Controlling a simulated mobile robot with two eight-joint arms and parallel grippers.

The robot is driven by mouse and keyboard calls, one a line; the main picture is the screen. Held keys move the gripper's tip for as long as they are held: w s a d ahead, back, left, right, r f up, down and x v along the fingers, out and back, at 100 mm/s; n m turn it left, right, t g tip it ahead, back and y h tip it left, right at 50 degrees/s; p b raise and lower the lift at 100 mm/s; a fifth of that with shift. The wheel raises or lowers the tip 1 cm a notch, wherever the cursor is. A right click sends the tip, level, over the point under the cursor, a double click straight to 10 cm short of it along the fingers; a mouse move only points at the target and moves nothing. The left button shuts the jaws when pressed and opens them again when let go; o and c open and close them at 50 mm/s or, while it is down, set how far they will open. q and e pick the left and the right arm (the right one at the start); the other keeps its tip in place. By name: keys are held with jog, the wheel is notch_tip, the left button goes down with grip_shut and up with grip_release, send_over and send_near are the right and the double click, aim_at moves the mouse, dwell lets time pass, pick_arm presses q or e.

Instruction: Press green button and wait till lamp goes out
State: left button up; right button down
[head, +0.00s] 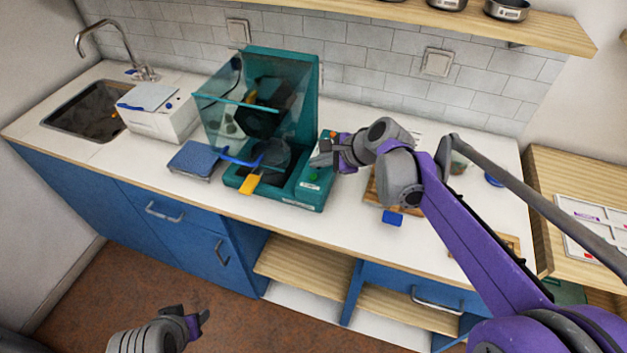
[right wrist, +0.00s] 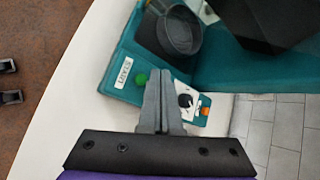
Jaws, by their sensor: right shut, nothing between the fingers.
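A teal machine (head: 309,195) with a clear guard stands on the counter. Its control panel has a round green button (head: 313,174), which also shows in the right wrist view (right wrist: 141,79). My right gripper (head: 319,158) is shut and empty above the panel. In the right wrist view its fingertips (right wrist: 159,74) appear just beside the button; I cannot tell whether they touch it. A black knob (right wrist: 185,100) and an orange part (right wrist: 204,104) show beside the fingers. I cannot make out a lit lamp. My left gripper (head: 199,321) is low in front of the counter, its jaws unclear.
A blue-topped scale (head: 195,158) and a white box (head: 157,117) stand left of the machine, near the sink (head: 90,108). A yellow-orange tab (head: 250,184) sticks out at the machine's front. A small blue block (head: 392,218) lies right of it. The front counter strip is mostly clear.

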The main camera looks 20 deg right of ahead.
aim_at(314, 177)
jog(key=shift+f, duration=0.85)
pick_arm(q)
jog(key=shift+s+f, duration=0.15)
jog(key=shift+f, duration=0.5)
pick_arm(e)
jog(key=shift+w, duration=0.1)
dwell(0.6)
pick_arm(q)
jog(key=shift+s+f+b, duration=0.1)
jog(key=shift+f+b, duration=0.25)
jog(key=shift+b, duration=0.15)
pick_arm(e)
jog(key=shift+f, duration=0.4)
